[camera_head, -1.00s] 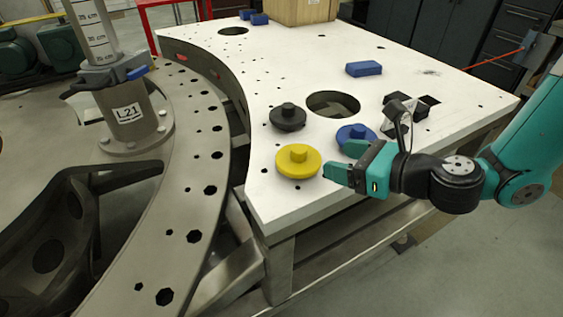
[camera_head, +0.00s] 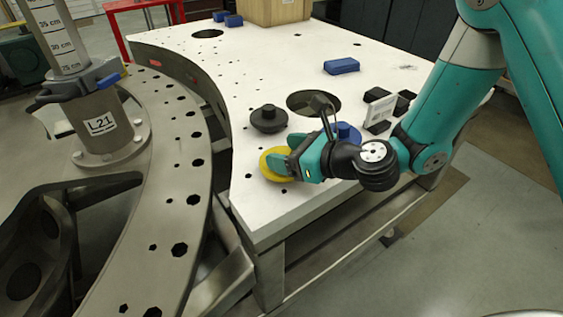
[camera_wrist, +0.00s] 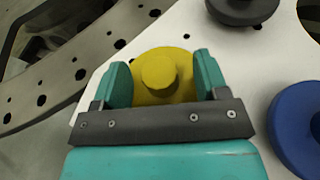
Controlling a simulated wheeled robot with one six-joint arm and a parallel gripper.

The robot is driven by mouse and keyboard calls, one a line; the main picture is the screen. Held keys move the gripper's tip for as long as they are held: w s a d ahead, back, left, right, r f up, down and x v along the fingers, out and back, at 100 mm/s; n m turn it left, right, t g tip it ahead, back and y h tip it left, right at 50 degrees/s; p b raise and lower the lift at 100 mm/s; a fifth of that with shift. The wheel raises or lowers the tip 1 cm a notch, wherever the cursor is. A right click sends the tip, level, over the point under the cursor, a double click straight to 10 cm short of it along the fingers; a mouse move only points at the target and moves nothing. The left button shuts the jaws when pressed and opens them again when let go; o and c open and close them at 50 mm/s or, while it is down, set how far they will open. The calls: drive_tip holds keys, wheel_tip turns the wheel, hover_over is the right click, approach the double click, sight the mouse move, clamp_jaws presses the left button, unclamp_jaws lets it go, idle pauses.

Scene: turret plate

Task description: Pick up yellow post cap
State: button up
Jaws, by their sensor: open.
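The yellow post cap (camera_head: 270,163) is a round disc with a raised knob, lying near the left front edge of the white plate (camera_head: 265,204). In the wrist view the yellow cap (camera_wrist: 180,62) shows between the two teal fingers. My gripper (camera_head: 285,165) is open over the cap, and its fingers hide part of the cap in the head view. In the wrist view my gripper (camera_wrist: 160,78) has a finger on each side of the knob, with gaps to it. I cannot tell whether the fingers touch the disc.
A black cap (camera_head: 268,120) lies just behind the yellow one. A blue cap (camera_head: 346,131) lies to the right, partly behind my arm. A large hole (camera_head: 312,100) and a blue block (camera_head: 341,66) are farther back. A metal post (camera_head: 103,125) stands left.

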drive_tip(key=shift+a, duration=0.1)
drive_tip(key=c, duration=1.1)
drive_tip(key=shift+r, duration=0.15)
